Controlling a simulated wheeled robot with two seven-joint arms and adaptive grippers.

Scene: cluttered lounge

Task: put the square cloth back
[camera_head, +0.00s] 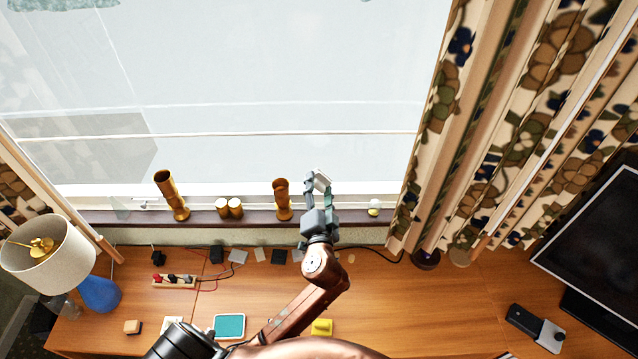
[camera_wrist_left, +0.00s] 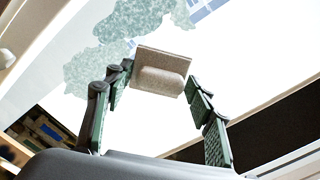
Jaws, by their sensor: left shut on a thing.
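My left gripper (camera_head: 321,192) is raised in front of the window sill, right of the shorter gold vase. It is shut on a pale, squarish slab (camera_head: 322,181) held at its fingertips. In the left wrist view, the slab (camera_wrist_left: 162,70) is beige with a rounded bulge on its near side, tilted between the two green-padded fingers (camera_wrist_left: 158,88). I cannot tell from its look whether it is the square cloth. A teal square with a pale border (camera_head: 229,326) lies flat on the wooden desk, left of my left arm. My right gripper is not in view.
On the sill (camera_head: 340,216) stand a tall gold vase (camera_head: 172,196), a shorter gold vase (camera_head: 282,200) and gold cups (camera_head: 229,208). The desk (camera_head: 400,300) holds a lamp (camera_head: 45,255), a power strip (camera_head: 174,281), small flat squares and a yellow block (camera_head: 321,327). Curtains (camera_head: 480,130) hang right.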

